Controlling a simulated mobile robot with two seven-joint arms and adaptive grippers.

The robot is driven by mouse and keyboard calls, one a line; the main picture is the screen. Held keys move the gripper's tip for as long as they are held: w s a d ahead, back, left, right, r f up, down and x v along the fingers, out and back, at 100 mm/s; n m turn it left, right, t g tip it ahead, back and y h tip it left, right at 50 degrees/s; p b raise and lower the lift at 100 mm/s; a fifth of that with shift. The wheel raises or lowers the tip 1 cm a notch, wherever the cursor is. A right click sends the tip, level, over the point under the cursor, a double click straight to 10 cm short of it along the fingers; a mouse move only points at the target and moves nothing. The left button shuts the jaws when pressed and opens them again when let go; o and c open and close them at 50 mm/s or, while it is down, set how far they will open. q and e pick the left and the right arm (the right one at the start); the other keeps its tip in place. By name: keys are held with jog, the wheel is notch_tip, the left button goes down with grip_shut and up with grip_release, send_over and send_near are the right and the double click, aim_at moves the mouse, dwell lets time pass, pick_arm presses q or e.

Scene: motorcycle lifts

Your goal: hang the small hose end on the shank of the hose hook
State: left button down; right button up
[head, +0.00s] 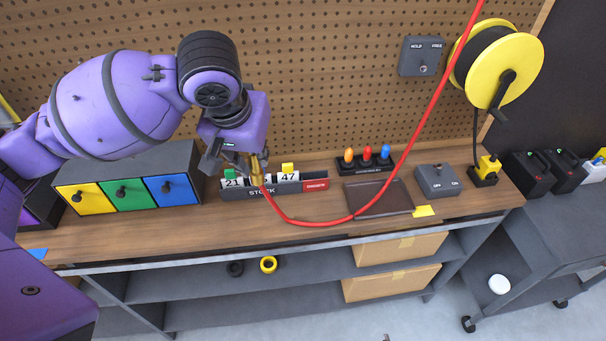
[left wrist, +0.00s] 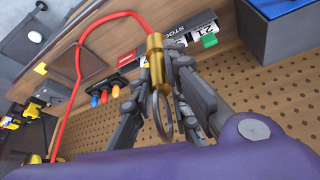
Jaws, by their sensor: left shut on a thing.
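The small hose end is a brass fitting (head: 257,170) on the red hose (head: 410,147). In the left wrist view the brass fitting (left wrist: 156,50) carries a ring loop (left wrist: 163,125) on its far side from the hose. My left gripper (head: 244,170) is shut on the fitting, above the workbench beside the STOCK block. In the left wrist view its two fingers (left wrist: 160,73) lie on either side of the brass. The hose droops from the fitting, then rises to the right out of the head view. I cannot make out the hose hook. My right gripper is not in view.
The STOCK block (head: 262,190) with number cards is close by the gripper. A drawer unit (head: 172,155) stands left. A brown mat (head: 385,198), colored bulbs in a rack (head: 366,172) and a switch box (head: 437,180) are right. The pegboard (head: 320,75) rises behind; a yellow reel (head: 515,70) hangs right.

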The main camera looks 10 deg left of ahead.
pick_arm(q)
jog(key=s+d+f+m+g+h, duration=0.3)
jog(key=s+d+m, duration=0.5)
jog(key=m, duration=0.8)
jog(key=shift+s+d+f+g+h, duration=0.2)
jog(key=shift+s+f+g+h, duration=0.25)
jog(key=shift+s+h, duration=0.5)
jog(key=shift+s+r, duration=0.1)
jog(key=shift+s, duration=0.05)
